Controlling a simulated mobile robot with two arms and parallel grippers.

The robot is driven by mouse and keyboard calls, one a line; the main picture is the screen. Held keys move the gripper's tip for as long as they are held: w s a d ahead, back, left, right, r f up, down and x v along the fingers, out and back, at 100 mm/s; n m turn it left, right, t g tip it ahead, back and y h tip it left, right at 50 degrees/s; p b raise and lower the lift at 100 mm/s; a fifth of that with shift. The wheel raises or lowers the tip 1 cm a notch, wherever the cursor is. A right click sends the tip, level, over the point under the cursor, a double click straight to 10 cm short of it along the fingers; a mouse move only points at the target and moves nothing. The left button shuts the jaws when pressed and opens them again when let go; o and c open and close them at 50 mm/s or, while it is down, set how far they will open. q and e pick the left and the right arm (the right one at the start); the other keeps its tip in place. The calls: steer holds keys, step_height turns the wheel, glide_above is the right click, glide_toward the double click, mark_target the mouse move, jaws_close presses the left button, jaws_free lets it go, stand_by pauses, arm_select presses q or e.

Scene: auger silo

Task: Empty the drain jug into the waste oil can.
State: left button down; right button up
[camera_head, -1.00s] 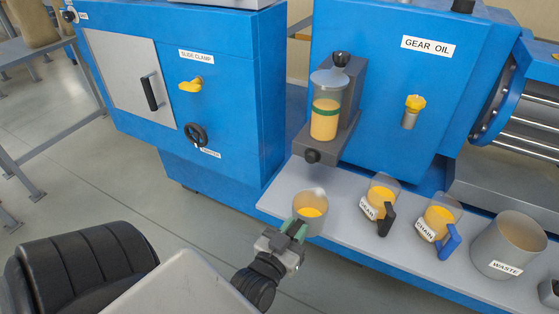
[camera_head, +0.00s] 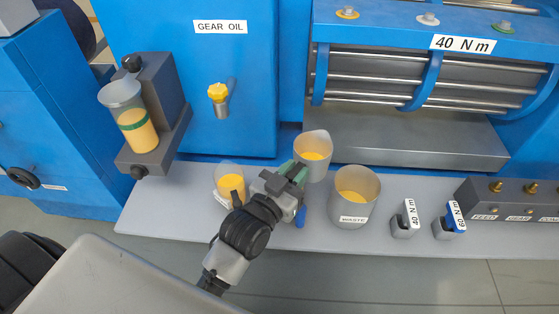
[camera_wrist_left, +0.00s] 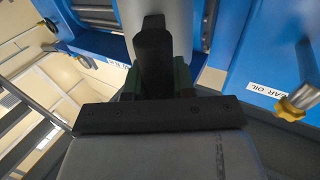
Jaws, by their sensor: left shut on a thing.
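My left gripper (camera_head: 290,178) is shut on the dark handle (camera_wrist_left: 153,50) of a grey jug (camera_head: 316,168). This jug holds yellow oil and is roughly upright, just left of and behind the waste can (camera_head: 352,212). No label shows on it. The grey waste can stands on the bench with yellow-orange oil inside. The drain jug is almost wholly hidden behind my gripper; its blue handle (camera_head: 300,217) shows below the jaws. In the wrist view, the held jug's grey wall (camera_wrist_left: 173,20) is beyond the handle. My right gripper is not in view.
The gear jug (camera_head: 222,192) with a black handle stands left of my gripper. Two torque blocks (camera_head: 405,226) (camera_head: 449,226) and a grey fitting box (camera_head: 500,208) stand to the right. The sight glass (camera_head: 122,95) and the gear oil tap (camera_head: 219,95) are at left.

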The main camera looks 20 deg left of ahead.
arm_select(q)
steer(key=s+d+r+m+g+h+p, duration=0.1)
steer(key=s+d+m+g+h+p, duration=0.2)
steer(key=p, duration=0.6)
steer(key=d+g, duration=0.1)
steer(key=d, duration=0.1)
steer(key=shift+d+r+h+p, duration=0.2)
steer(key=shift+d+h+p, duration=0.1)
steer(key=shift+d+p, duration=0.1)
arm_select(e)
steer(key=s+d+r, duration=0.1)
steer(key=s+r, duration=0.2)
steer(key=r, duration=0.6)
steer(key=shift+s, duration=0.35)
arm_select(q)
steer(key=shift+f, duration=0.1)
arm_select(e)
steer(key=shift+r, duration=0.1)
